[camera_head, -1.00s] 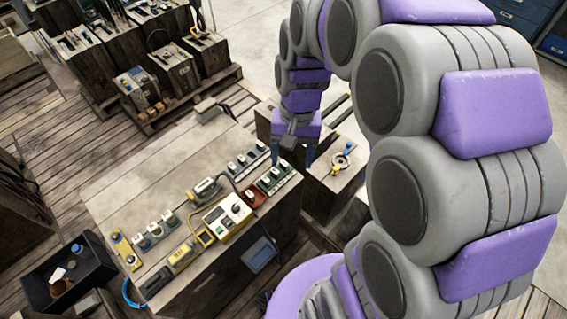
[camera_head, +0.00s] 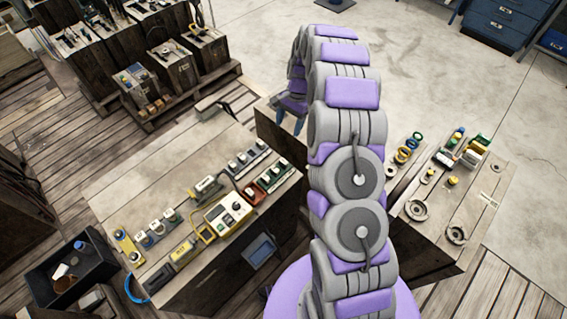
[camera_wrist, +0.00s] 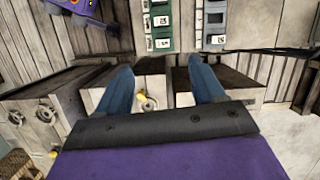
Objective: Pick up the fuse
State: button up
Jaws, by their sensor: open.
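I cannot tell for sure which item is the fuse. Small white-topped, labelled blocks sit in a green rack (camera_head: 275,176) and a grey rack (camera_head: 248,159) on the wooden workbench (camera_head: 125,180). In the wrist view the green rack (camera_wrist: 161,28) and the grey rack (camera_wrist: 212,22) show beyond the fingers. My gripper (camera_head: 290,119) is in the air behind and to the right of these racks, partly hidden by my arm. In the wrist view my gripper (camera_wrist: 160,68) has its blue fingers spread wide, with nothing between them.
A yellow-edged meter (camera_head: 222,215) and more modules (camera_head: 158,230) stand on the bench. A black bin (camera_head: 70,268) is at lower left. A second bench (camera_head: 480,200) on the right holds rings and small coloured parts. Pallets with crates (camera_head: 180,65) stand behind.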

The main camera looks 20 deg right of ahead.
notch_tip(320, 180, down, 3)
jog(key=w+d, duration=0.2)
jog(key=m+b, duration=0.1)
send_over(284, 160)
jog(key=f, duration=1.2)
jog(key=shift+w+d+f, duration=0.25)
jog(key=shift+d+f, duration=0.15)
jog(key=x, duration=0.2)
jog(key=b+x, duration=0.1)
jog(key=x, duration=0.2)
jog(key=shift+d+f, duration=0.15)
jog(key=shift+d, duration=0.05)
jog(key=c, duration=1.1)
jog(key=shift+r, duration=0.2)
